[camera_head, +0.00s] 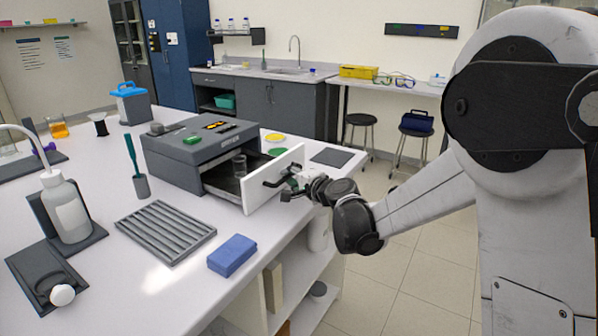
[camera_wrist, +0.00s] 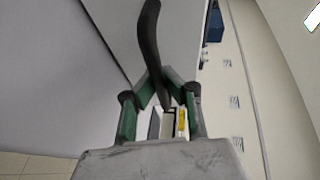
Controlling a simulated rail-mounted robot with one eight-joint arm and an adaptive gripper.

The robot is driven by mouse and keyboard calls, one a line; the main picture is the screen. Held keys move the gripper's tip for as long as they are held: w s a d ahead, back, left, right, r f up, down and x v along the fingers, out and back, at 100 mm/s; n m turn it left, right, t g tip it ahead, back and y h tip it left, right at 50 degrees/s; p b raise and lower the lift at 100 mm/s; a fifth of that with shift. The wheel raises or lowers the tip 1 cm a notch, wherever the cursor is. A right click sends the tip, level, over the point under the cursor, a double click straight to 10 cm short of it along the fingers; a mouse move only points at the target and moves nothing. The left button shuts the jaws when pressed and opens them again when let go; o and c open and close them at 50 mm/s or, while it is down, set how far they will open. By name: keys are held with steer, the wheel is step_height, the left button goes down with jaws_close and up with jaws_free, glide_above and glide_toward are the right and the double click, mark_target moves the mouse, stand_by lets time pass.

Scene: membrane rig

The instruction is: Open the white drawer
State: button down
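The white drawer (camera_head: 272,181) stands pulled out of the dark grey box (camera_head: 202,152) on the bench, with a gap between its front and the box. The dark curved handle (camera_head: 279,179) is on the drawer's white front. It also shows in the wrist view (camera_wrist: 150,45), running down between my green fingers. My gripper (camera_head: 295,178) is at the handle from the right side. In the wrist view my gripper (camera_wrist: 157,76) has its fingertips on either side of the handle and looks closed on it.
A blue block (camera_head: 232,255), a grey ribbed tray (camera_head: 165,231) and a white bottle (camera_head: 66,208) stand on the bench (camera_head: 185,285). A yellow disc (camera_head: 275,138) and a dark mat (camera_head: 332,157) lie behind the drawer.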

steer(key=shift+s+d, duration=0.3)
steer(key=shift+d, duration=0.2)
steer(key=c, duration=1.8)
jaws_free()
steer(key=shift+o, duration=0.2)
steer(key=v, duration=1.2)
steer(key=shift+r, duration=0.1)
